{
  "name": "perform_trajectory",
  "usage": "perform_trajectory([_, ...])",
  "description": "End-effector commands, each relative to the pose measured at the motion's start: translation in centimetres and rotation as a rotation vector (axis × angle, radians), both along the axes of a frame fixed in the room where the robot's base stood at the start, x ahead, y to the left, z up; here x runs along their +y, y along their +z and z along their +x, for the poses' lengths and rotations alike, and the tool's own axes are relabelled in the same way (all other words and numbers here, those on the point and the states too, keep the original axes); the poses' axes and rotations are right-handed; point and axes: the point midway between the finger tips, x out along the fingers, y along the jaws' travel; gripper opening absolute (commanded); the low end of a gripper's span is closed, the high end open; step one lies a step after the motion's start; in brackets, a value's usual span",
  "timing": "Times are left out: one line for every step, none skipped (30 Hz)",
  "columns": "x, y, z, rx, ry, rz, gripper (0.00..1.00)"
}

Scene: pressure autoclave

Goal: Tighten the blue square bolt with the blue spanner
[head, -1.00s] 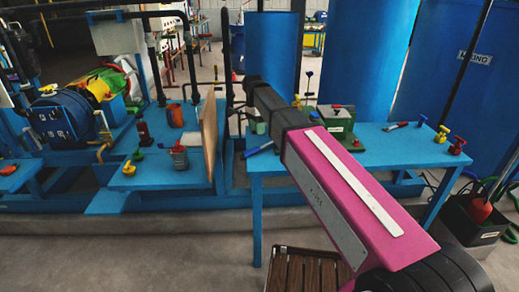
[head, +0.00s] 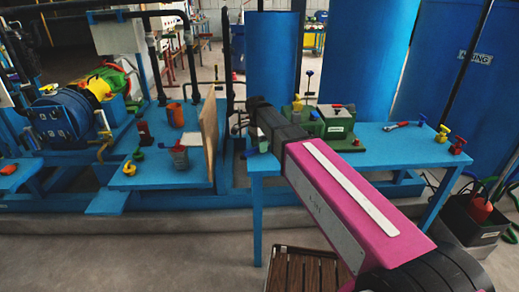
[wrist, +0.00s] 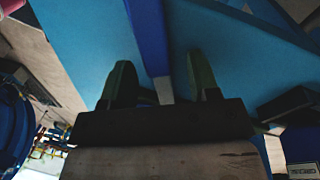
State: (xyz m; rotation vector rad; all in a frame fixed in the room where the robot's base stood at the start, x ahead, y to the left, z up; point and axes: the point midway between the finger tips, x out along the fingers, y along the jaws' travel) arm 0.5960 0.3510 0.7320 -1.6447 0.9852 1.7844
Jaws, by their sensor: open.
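The blue spanner (wrist: 147,38) lies on the blue table. In the wrist view its dark blue bar runs down between my two fingers and ends in a pale grey tip. In the head view only a small end of it (head: 249,153) shows; my arm hides the rest. My gripper (wrist: 160,85) is open over the spanner, with a green finger on each side; I cannot tell whether either touches it. A small blue-topped piece (head: 309,75) stands at the green block on the table; I cannot tell whether it is the blue square bolt.
The green block (head: 337,131) stands right of my gripper on the blue table (head: 390,155). A red-and-grey tool (head: 402,124) and small yellow (head: 443,134) and red (head: 457,146) pieces lie farther right. A wooden board (head: 209,135) stands upright left of my gripper.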

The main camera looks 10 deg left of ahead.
Motion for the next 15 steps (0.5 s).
perform_trajectory([0.00,0.01,0.00,0.000,0.000,0.000,0.49])
perform_trajectory([0.00,0.01,0.00,0.000,0.000,0.000,0.39])
perform_trajectory([0.00,0.01,0.00,0.000,0.000,0.000,0.26])
perform_trajectory([0.00,0.02,0.00,0.000,0.000,0.000,0.16])
perform_trajectory([0.00,0.02,0.00,0.000,0.000,0.000,0.07])
perform_trajectory([0.00,0.02,0.00,0.000,0.000,0.000,0.00])
perform_trajectory([0.01,0.02,0.00,0.000,0.000,0.000,0.00])
perform_trajectory([0.01,0.03,0.00,0.000,0.000,0.000,0.00])
perform_trajectory([0.01,0.03,0.00,0.000,0.000,0.000,0.00])
perform_trajectory([0.01,0.03,0.00,0.000,0.000,0.000,0.00])
perform_trajectory([0.01,0.03,0.00,0.000,0.000,0.000,0.00])
perform_trajectory([0.01,0.04,0.00,0.000,0.000,0.000,0.00])
perform_trajectory([0.01,0.04,0.00,0.000,0.000,0.000,0.00])
perform_trajectory([0.01,0.05,0.00,0.000,0.000,0.000,0.00])
perform_trajectory([0.01,0.09,0.00,0.000,0.000,0.000,0.00])
